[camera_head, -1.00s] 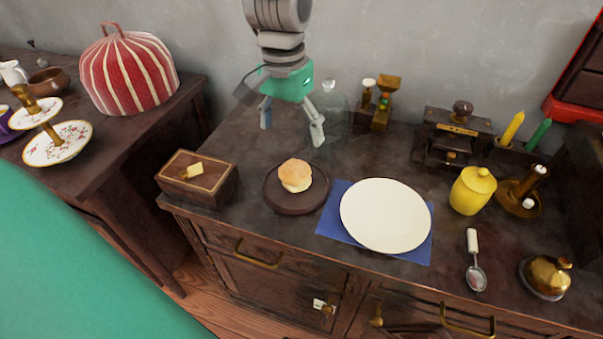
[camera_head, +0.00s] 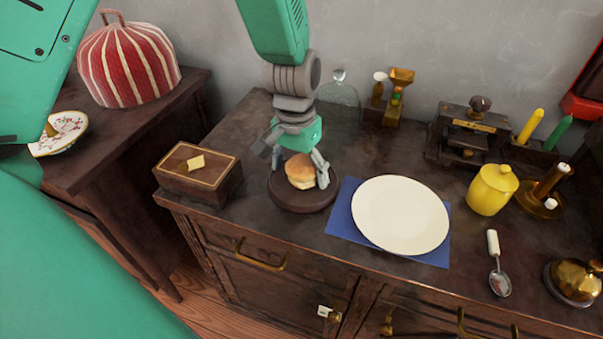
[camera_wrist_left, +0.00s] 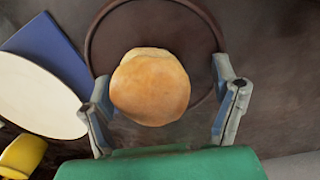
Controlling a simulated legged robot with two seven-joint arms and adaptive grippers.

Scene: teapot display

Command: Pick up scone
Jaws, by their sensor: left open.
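The scone (camera_head: 301,171) is round and golden-brown. It sits on a round dark wooden plate (camera_head: 300,202) on the cabinet top. My left gripper (camera_head: 300,182) is over the plate with its fingers spread, one on each side of the scone. In the left wrist view the scone (camera_wrist_left: 150,87) lies closer to the left finger, and a gap shows between it and the right finger. The open fingers (camera_wrist_left: 165,105) are not closed on it. My right gripper is not in view.
A white plate (camera_head: 400,214) on a blue mat (camera_head: 341,220) is right of the wooden plate. A wooden box (camera_head: 199,174) stands left. A glass dome (camera_head: 338,93) is behind. A yellow jar (camera_head: 492,189) and spoon (camera_head: 496,262) are further right.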

